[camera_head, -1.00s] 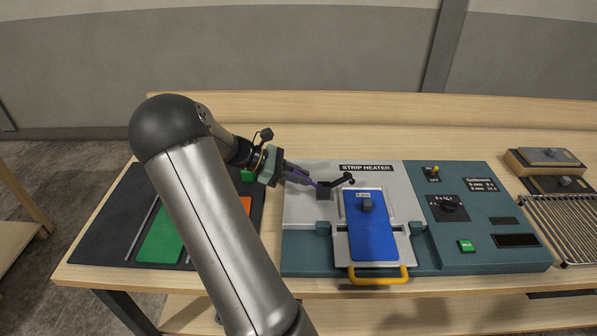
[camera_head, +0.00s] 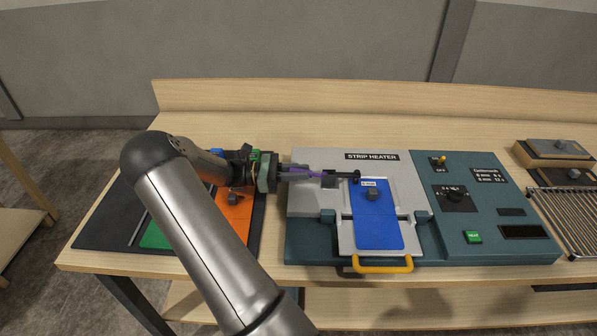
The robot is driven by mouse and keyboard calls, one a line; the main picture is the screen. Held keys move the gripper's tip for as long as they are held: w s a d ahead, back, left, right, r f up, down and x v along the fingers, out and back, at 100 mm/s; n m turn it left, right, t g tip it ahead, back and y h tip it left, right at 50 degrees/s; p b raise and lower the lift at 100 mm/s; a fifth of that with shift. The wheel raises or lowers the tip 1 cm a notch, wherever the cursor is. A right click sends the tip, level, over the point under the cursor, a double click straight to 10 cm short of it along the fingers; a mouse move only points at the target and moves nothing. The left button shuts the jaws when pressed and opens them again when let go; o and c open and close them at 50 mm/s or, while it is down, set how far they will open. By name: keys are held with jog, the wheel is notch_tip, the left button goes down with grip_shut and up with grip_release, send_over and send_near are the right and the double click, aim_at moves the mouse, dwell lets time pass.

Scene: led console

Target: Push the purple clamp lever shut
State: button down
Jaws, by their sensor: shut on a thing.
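The purple clamp lever (camera_head: 300,168) is at the left part of the strip heater (camera_head: 305,200), and it runs roughly level, pointing left. My gripper (camera_head: 308,175) reaches in from the left and is shut on the lever; its fingers hide part of it. The clamp's dark arm (camera_head: 343,175) extends right from the lever, its tip near the top edge of the blue plate (camera_head: 376,232). I cannot tell whether the tip touches the plate.
A teal control panel (camera_head: 480,205) is to the right, with a wire rack (camera_head: 565,217) beyond. A black mat (camera_head: 100,222) with coloured plates lies left.

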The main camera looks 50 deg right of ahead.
jog(key=shift+f, duration=0.1)
jog(key=c, duration=1.3)
grip_release()
jog(key=b+v, duration=0.3)
jog(key=v, duration=1.4)
jog(key=shift+w+a+f+b, duration=0.1)
jog(key=shift+w+a+b, duration=0.1)
jog(key=shift+b, duration=0.15)
